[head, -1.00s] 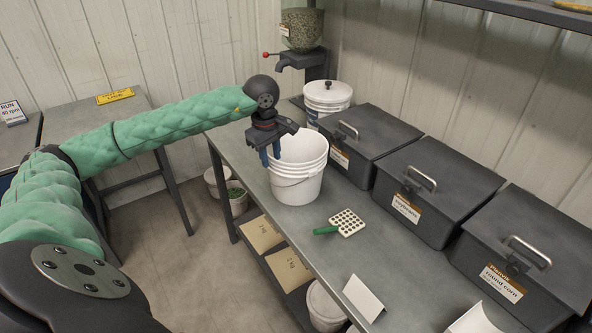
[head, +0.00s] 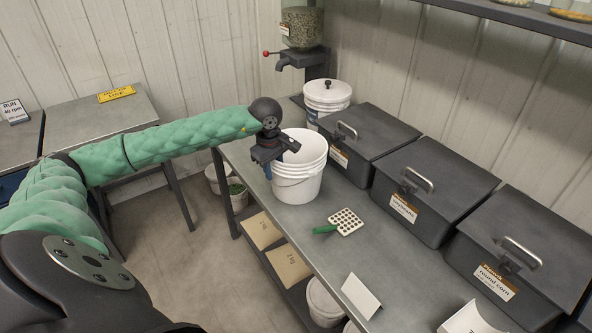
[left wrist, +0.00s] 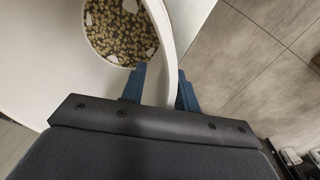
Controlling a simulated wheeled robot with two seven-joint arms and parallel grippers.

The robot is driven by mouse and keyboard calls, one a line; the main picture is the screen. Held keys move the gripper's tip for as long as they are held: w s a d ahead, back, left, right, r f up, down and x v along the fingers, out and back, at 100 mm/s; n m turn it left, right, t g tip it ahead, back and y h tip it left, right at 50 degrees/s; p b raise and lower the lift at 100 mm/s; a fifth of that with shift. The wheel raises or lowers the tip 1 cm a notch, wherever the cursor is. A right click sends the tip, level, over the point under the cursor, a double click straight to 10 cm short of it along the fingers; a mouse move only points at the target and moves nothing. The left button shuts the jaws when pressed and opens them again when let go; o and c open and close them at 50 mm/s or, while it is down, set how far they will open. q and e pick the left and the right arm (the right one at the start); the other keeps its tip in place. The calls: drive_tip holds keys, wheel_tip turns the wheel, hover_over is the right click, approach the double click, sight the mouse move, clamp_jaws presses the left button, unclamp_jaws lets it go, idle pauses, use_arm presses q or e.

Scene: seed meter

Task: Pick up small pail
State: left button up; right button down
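The small pail (head: 297,180) is an open white pail standing upright near the left end of the metal table. My left gripper (head: 264,165) is at its left rim, pointing down. In the left wrist view, the pail (left wrist: 40,75) fills the upper left, with round tan seeds showing in its bottom. My left gripper (left wrist: 160,90) has its two blue fingers apart, one inside and one outside the pail wall. Whether either finger touches the wall cannot be told. My right gripper is not in view.
A white lidded bucket (head: 327,92) stands behind the pail, under a seed hopper (head: 302,28). Several dark lidded bins (head: 433,190) line the table's back.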

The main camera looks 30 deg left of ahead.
use_arm(q)
clamp_jaws()
idle(1.3)
